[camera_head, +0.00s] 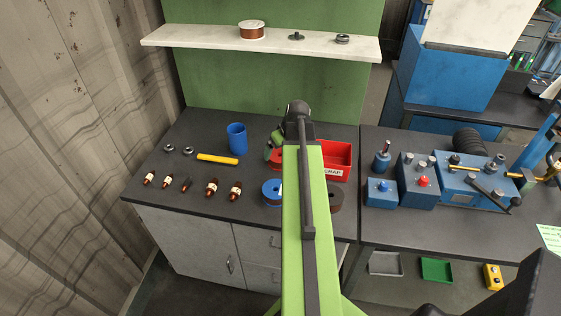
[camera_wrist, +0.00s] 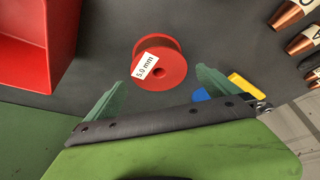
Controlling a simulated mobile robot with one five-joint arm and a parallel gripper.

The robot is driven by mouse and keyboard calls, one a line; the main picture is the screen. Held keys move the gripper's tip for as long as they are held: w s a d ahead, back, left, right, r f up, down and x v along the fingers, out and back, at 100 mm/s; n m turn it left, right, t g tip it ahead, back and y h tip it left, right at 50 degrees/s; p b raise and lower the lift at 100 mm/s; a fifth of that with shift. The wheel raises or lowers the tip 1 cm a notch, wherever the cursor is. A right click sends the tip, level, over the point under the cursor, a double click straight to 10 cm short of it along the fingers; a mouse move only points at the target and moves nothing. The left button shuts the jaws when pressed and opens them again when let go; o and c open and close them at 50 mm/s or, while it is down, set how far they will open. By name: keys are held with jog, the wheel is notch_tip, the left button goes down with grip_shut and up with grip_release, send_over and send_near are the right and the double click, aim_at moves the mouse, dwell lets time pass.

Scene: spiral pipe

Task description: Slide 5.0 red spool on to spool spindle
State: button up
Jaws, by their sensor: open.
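The red spool (camera_wrist: 172,77) lies on the dark bench in the wrist view, with a white label reading 5.0 mm. My gripper (camera_wrist: 158,93) is open and empty, its two green fingers apart on either side of the spool's near edge. No finger visibly touches the spool. In the head view a small part of the red spool (camera_head: 275,160) shows beside my arm, which hides the rest. My gripper (camera_head: 272,147) is mostly hidden there too. I cannot surely tell which part is the spool spindle; a small upright post (camera_head: 386,147) stands on a blue block on the right bench.
A red scrap bin (camera_head: 342,174) stands right of the arm; its wall fills the wrist view's left (camera_wrist: 22,55). Blue (camera_head: 272,190) and brown (camera_head: 336,198) spools sit near the front edge.

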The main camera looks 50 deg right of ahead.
aim_at(279, 154)
jog(key=b+x, duration=0.3)
jog(key=x, duration=0.1)
jog(key=shift+f, duration=0.4)
jog(key=shift+r, duration=0.2)
jog(key=shift+c, duration=0.4)
jog(key=c, duration=2)
jog(key=shift+c, duration=0.2)
jog(key=shift+r, duration=0.15)
jog(key=shift+r+p, duration=0.65)
jog(key=shift+p, duration=0.1)
notch_tip(279, 154, up, 3)
jog(key=p, duration=0.3)
jog(key=s+d+r+p, duration=0.6)
jog(key=s, duration=0.4)
jog(key=shift+r+p, duration=0.3)
